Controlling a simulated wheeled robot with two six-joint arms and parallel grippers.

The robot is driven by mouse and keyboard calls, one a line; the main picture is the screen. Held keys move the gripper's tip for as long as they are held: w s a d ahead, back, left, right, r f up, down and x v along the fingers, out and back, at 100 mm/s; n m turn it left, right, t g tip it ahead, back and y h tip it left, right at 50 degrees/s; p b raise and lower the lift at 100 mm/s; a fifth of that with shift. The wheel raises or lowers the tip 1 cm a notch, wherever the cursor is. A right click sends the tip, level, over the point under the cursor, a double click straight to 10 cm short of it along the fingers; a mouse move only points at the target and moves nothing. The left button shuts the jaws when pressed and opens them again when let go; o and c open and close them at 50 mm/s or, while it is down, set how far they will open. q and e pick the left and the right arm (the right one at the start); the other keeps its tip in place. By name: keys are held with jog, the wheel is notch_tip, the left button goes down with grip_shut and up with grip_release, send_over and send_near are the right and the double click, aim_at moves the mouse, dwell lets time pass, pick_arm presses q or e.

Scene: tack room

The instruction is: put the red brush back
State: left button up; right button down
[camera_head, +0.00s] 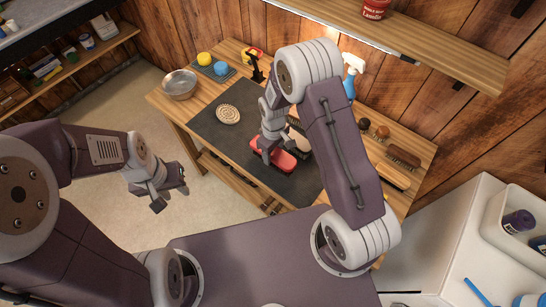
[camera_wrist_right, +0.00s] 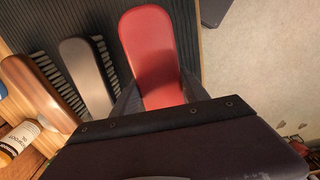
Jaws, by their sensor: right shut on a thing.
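The red brush (camera_head: 284,162) is at the dark mat (camera_head: 215,135) on the wooden table. In the right wrist view the red brush (camera_wrist_right: 148,45) lies between the two fingers of my right gripper (camera_wrist_right: 158,98), which is shut on it. Whether the brush touches the mat I cannot tell. A grey brush (camera_wrist_right: 85,75) with pale bristles is beside it on the left in that view. The far end of the red brush points away from my wrist. My left gripper (camera_head: 171,196) is open and empty, off the table's left side above the floor.
A round woven pad (camera_head: 228,114) lies on the mat. A metal bowl (camera_head: 180,83) stands at the table's left corner. A blue spray bottle (camera_head: 352,76) and a brown brush (camera_head: 403,157) are toward the right. A wall shelf (camera_head: 430,45) overhangs the back.

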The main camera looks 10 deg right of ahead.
aim_at(273, 159)
jog(key=shift+s+f, duration=0.1)
jog(key=shift+f, duration=0.25)
notch_tip(273, 159, down, 3)
jog(key=shift+s+r+p, duration=0.1)
jog(key=shift+r+p, duration=0.05)
jog(key=shift+p, duration=0.35)
jog(key=shift+w+f, duration=0.2)
jog(key=shift+f, duration=0.1)
jog(key=c, duration=0.6)
grip_release()
jog(key=shift+s+f, duration=0.1)
